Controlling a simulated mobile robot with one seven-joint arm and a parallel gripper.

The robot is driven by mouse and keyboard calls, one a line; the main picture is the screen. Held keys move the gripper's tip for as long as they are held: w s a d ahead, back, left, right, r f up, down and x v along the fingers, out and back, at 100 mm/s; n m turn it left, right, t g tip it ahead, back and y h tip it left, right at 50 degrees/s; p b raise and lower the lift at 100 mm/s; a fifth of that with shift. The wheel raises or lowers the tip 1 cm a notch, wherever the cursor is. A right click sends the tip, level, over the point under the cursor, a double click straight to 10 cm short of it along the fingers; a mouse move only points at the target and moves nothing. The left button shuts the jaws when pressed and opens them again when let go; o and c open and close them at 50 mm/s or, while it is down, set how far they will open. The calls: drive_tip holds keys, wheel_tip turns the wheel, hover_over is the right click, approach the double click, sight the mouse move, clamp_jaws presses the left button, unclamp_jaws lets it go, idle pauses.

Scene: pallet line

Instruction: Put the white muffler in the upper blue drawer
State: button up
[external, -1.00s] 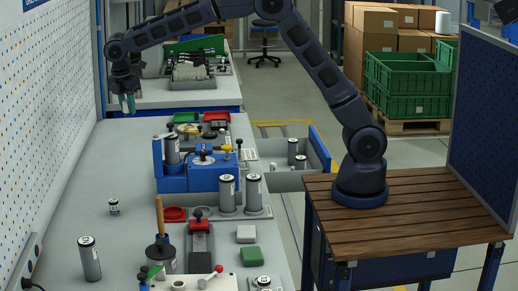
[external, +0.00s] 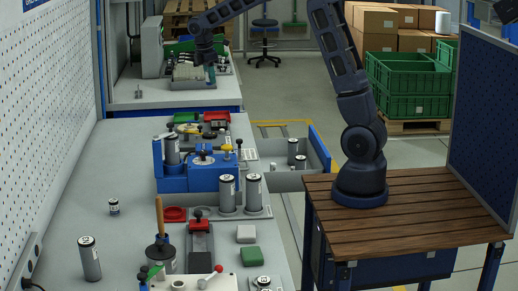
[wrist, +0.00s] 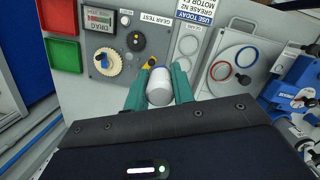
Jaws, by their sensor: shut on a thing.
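The white muffler (wrist: 159,88) is a short pale cylinder. In the wrist view it sits between the two teal fingers of my gripper (wrist: 160,85), which are shut on it. In the external view my gripper (external: 211,76) hangs in the air, in line with the far bench; the muffler cannot be made out there. An open drawer with a blue front (external: 320,149) sticks out from the right side of the long bench and holds a few grey cylinders. I cannot tell whether it is the upper one.
Below my gripper, the wrist view shows a gear test panel (wrist: 118,62), a red tray (wrist: 58,15) and a green tray (wrist: 60,50). A blue fixture (external: 203,172) and tall cylinders crowd the long bench (external: 130,190). A wooden table (external: 420,210) stands at right.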

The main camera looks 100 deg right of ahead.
sight(282, 177)
drive_tip(key=s+d+f+m+y, duration=0.15)
drive_tip(key=s+d, duration=0.25)
drive_tip(key=s, duration=1.1)
drive_tip(key=s+d+m+h, duration=0.1)
drive_tip(key=s+d+m, duration=0.2)
drive_tip(key=s, duration=1.1)
drive_tip(key=shift+y, duration=0.25)
wheel_tip(282, 177, down, 45)
drive_tip(key=shift+d+f, duration=0.15)
drive_tip(key=shift+f, duration=0.05)
drive_tip(key=shift+f, duration=0.15)
drive_tip(key=o, duration=1)
